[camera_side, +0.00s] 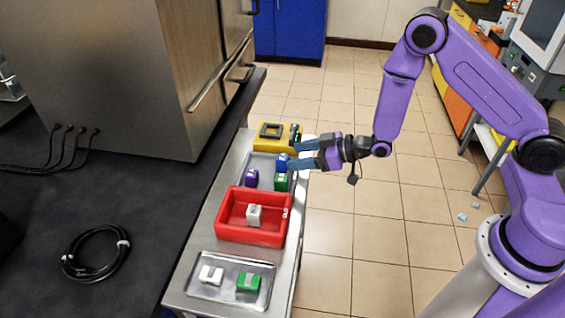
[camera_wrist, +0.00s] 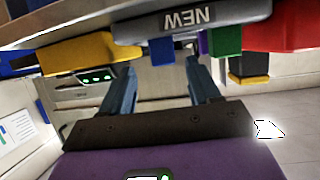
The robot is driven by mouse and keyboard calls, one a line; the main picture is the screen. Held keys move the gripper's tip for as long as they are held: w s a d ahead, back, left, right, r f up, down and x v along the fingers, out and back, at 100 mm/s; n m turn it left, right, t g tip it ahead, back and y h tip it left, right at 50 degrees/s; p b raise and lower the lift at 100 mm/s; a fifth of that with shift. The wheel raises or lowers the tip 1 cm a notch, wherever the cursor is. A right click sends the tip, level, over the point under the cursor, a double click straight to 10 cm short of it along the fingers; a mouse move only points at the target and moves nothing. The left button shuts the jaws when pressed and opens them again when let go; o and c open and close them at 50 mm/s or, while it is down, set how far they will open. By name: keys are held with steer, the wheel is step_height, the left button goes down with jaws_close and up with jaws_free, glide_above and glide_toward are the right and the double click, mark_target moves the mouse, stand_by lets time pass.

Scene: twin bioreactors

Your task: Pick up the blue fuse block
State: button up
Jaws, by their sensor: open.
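The blue fuse block (camera_side: 282,160) sits on a grey tray (camera_side: 260,164) on the narrow bench. In the wrist view the blue block (camera_wrist: 162,51) shows upside down, between and beyond the two fingertips. My gripper (camera_side: 294,156) is open, level with the block and just to its right in the side view. Its bluish fingers (camera_wrist: 160,66) point at the block with nothing held between them. I cannot tell whether a finger touches it.
A purple block (camera_side: 251,178) and a green block (camera_side: 281,182) stand close by. A yellow device (camera_side: 277,143) is behind. A red bin (camera_side: 251,235) holding a white block (camera_side: 254,215) and a metal tray (camera_side: 228,293) are nearer. Open floor lies right of the bench.

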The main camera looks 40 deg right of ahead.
mark_target(287, 157)
steer(key=shift+a+x, duration=0.2)
steer(key=shift+x, duration=2.45)
steer(key=shift+s+r, duration=0.1)
steer(key=shift+s, duration=0.05)
steer(key=c, duration=1)
